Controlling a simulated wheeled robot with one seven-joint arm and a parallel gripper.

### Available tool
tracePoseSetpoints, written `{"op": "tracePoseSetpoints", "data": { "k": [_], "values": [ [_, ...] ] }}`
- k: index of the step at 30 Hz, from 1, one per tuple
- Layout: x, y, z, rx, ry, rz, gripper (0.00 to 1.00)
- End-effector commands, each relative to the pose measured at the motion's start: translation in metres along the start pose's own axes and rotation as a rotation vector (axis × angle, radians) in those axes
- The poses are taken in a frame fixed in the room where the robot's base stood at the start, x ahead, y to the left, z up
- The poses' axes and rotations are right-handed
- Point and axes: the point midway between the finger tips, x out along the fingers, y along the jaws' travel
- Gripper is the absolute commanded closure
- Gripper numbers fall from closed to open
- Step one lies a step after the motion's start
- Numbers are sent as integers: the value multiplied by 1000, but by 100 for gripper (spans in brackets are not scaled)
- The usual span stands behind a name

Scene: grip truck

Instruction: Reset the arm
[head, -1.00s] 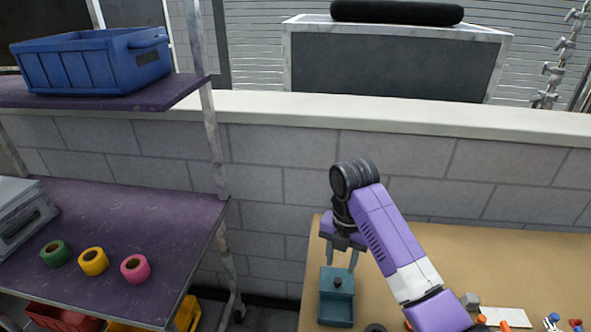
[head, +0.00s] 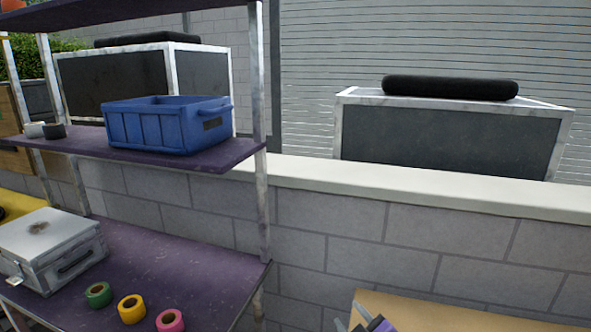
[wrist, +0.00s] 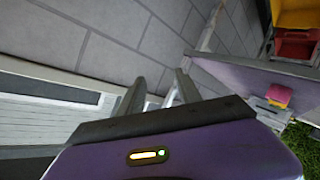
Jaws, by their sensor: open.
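My gripper (wrist: 160,95) shows in the wrist view with its two fingers apart and nothing between them. Beyond the fingers are the grey block wall and the purple shelf. In the head view only a small purple and black part of my arm (head: 377,324) shows at the bottom edge, over the tan table.
A purple shelf unit (head: 185,262) stands at left with green (head: 99,294), yellow (head: 132,308) and pink (head: 170,321) tape rolls, and a silver case (head: 50,250). A blue crate (head: 150,128) sits on its upper shelf. A block wall (head: 380,240) runs behind the tan table (head: 440,312).

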Motion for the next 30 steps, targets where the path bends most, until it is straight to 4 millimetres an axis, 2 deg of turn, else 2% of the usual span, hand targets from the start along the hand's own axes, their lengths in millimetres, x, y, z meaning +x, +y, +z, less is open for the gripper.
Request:
{"op": "tracePoseSetpoints", "data": {
  "k": [1,6,11,15,22,30],
  "values": [
    [-16,-9,6,77,22,31,59],
    [-73,-24,20,314,104,141,59],
    [-135,-34,35,492,171,224,59],
    [-192,-42,46,610,217,278,59],
    [-287,-51,58,731,261,332,59],
    [-385,-64,65,751,217,330,59]
  ]
}}
